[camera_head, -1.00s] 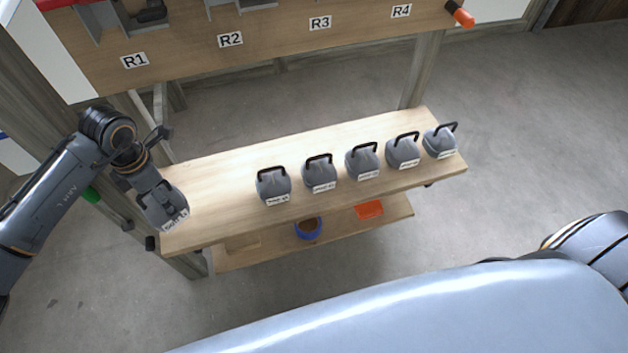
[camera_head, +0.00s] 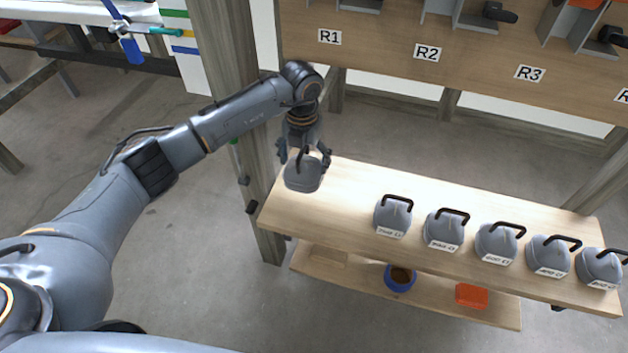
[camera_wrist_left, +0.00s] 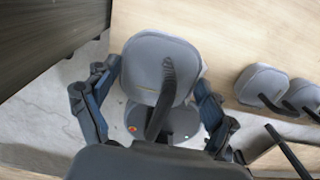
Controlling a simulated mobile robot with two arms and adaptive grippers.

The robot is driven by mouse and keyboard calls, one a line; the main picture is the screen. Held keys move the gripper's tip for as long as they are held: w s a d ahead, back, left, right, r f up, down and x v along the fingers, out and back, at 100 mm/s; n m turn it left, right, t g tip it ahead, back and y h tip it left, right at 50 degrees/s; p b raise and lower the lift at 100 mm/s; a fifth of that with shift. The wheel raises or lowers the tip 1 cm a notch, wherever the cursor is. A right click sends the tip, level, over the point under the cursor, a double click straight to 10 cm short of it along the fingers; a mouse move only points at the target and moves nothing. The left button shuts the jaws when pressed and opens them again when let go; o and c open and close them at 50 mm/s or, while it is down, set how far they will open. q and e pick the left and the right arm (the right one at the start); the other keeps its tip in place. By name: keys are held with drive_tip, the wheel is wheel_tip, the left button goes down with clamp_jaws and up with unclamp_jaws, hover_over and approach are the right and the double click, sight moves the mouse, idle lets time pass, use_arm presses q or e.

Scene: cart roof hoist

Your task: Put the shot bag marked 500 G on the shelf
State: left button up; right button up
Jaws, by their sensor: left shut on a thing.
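My left gripper (camera_head: 304,157) is shut on a grey shot bag (camera_head: 303,176) with a dark loop handle. The bag hangs upright at the left end of the upper wooden board (camera_head: 350,182); I cannot tell whether it touches the board. In the left wrist view the same bag (camera_wrist_left: 158,68) sits between the fingers, with floor and board edge around it. No readable mark shows on it. Several similar bags stand in a row on the board, the nearest one (camera_head: 393,216) to the right of the held bag. Their white labels are too small to read. My right gripper is out of view.
A lower board (camera_head: 440,302) carries a blue round container (camera_head: 399,278) and an orange box (camera_head: 471,296). A wooden post (camera_head: 228,60) stands left of the boards.

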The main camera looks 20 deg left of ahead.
sight(305, 171)
use_arm(q)
wheel_tip(305, 171, down, 4)
drive_tip(key=shift+r, duration=0.1)
wheel_tip(305, 171, down, 3)
drive_tip(key=shift+f+b, duration=0.1)
drive_tip(key=shift+b, duration=0.3)
drive_tip(key=shift+f, duration=0.2)
drive_tip(key=o, duration=1.5)
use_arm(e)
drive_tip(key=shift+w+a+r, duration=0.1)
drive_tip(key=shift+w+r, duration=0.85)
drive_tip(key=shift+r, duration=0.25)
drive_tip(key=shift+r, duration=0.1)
use_arm(q)
wheel_tip(305, 171, up, 12)
drive_tip(key=shift+s+r+p, duration=0.1)
drive_tip(key=shift+p, duration=0.5)
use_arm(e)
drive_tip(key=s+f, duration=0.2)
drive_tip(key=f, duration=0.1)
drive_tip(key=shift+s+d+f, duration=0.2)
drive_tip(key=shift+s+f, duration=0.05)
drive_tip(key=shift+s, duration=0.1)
